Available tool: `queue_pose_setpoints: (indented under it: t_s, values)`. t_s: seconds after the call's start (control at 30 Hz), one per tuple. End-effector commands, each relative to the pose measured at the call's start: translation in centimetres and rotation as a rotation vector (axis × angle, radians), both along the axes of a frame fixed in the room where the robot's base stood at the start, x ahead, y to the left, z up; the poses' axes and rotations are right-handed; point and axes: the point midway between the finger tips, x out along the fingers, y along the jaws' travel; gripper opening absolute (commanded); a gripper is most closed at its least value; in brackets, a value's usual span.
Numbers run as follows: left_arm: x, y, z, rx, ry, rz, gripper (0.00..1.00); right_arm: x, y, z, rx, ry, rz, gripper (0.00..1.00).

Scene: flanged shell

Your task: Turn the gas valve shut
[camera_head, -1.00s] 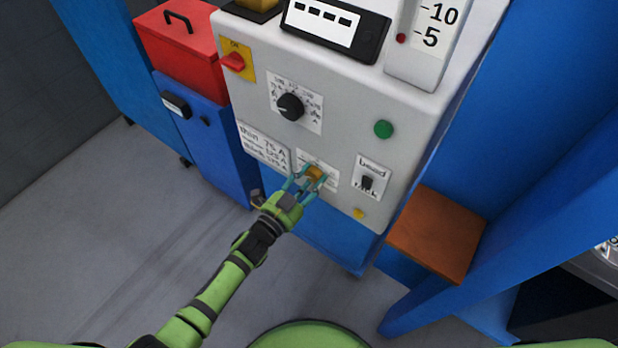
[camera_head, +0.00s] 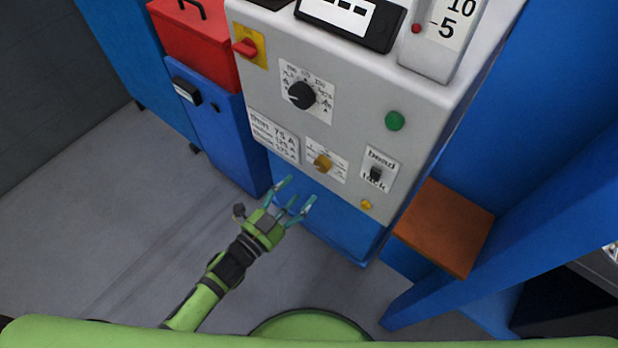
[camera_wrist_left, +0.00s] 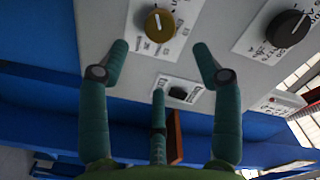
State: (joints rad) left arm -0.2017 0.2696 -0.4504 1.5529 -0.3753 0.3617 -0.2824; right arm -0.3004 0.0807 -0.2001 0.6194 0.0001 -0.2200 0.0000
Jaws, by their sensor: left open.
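A brass-yellow knob (camera_head: 322,163) sits on a white label low on the front of the grey cabinet (camera_head: 360,120). The label is too small to read, so I cannot tell for certain that this knob is the gas valve. My left gripper (camera_head: 294,194) is open and empty, below and left of the knob and apart from it. In the left wrist view the knob (camera_wrist_left: 159,26) lies beyond the spread fingertips (camera_wrist_left: 159,52), with a pale mark on its face. My right gripper is not in view.
A black dial (camera_head: 301,95), a red switch (camera_head: 246,47), a green button (camera_head: 395,120) and a bead/tack switch (camera_head: 375,174) share the panel. A brown block (camera_head: 444,226) stands right. Blue cabinets flank the panel. The floor at left is clear.

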Motion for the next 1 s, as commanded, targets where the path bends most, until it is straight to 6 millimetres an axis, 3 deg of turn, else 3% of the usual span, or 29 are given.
queue_pose_setpoints:
  t_s: [0.23,0.87,1.0]
  values:
    - [-2.3,1.6,0.0,0.000,-0.001,-0.001,0.65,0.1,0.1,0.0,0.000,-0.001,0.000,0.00]
    - [-2.4,1.8,-0.1,0.000,0.003,0.001,0.65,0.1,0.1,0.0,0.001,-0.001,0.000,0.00]
    - [-2.4,3.1,-2.6,0.005,0.098,0.052,0.65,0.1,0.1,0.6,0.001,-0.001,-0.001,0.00]
